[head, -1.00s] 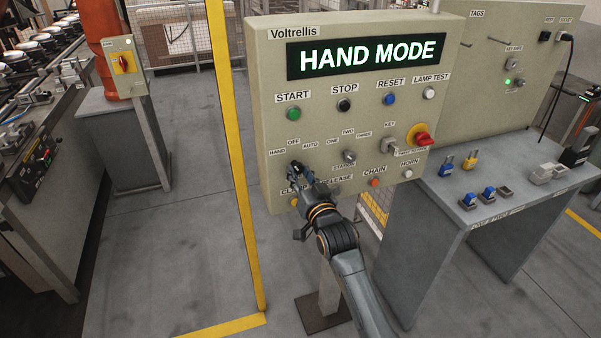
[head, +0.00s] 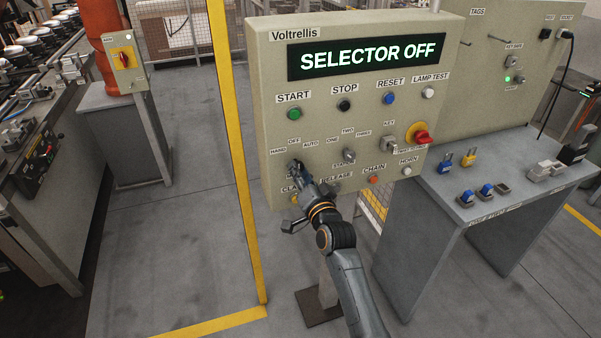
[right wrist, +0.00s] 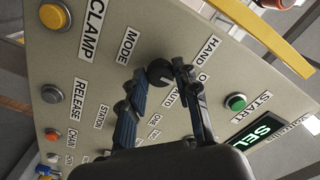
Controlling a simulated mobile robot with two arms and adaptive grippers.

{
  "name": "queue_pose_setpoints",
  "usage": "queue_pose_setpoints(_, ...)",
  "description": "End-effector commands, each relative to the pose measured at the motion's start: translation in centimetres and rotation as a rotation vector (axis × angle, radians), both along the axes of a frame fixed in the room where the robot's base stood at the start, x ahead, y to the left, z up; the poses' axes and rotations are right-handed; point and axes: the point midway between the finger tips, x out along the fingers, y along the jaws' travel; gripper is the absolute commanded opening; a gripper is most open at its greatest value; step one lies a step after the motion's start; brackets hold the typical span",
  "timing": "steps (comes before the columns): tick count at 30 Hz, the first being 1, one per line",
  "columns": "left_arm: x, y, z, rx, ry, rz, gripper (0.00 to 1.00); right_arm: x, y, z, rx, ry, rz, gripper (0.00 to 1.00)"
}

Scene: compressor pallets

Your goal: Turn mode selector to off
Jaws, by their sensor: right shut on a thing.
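The mode selector is a dark round knob (right wrist: 158,70) on the beige control panel (head: 390,55), below the HAND, OFF and AUTO labels. My right gripper (head: 296,172) reaches up to it from below and hides most of it in the head view. In the right wrist view my right gripper (right wrist: 161,78) has its two fingers closed on opposite sides of the knob. The panel display (head: 367,56) reads SELECTOR OFF in white letters. My left gripper is not in view.
A station selector (head: 349,156), a key switch (head: 389,145) and a red knob (head: 423,137) sit right of my gripper. Start (head: 294,114) and clamp buttons are close by. A yellow post (head: 240,150) stands left. A grey table (head: 500,180) with padlocks is at right.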

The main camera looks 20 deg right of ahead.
Motion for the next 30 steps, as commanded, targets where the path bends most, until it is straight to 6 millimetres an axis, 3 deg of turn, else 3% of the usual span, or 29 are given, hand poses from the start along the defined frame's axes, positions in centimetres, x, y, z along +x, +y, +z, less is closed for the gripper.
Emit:
queue_pose_setpoints(9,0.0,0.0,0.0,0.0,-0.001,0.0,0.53,0.0,0.0,0.1,0.001,-0.002,-0.001,0.0)
queue_pose_setpoints(10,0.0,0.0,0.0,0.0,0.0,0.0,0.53,0.0,0.0,0.1,0.0,-0.002,-0.001,0.35)
queue_pose_setpoints(13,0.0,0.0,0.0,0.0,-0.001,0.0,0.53,0.0,0.0,0.1,0.0,-0.002,-0.001,0.54)
queue_pose_setpoints(23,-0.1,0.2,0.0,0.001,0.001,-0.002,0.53,-0.2,0.0,0.0,-0.001,0.0,0.0,0.54)
queue_pose_setpoints(30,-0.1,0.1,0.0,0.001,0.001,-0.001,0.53,-3.4,-0.1,-0.1,0.0,0.001,-0.001,0.54)
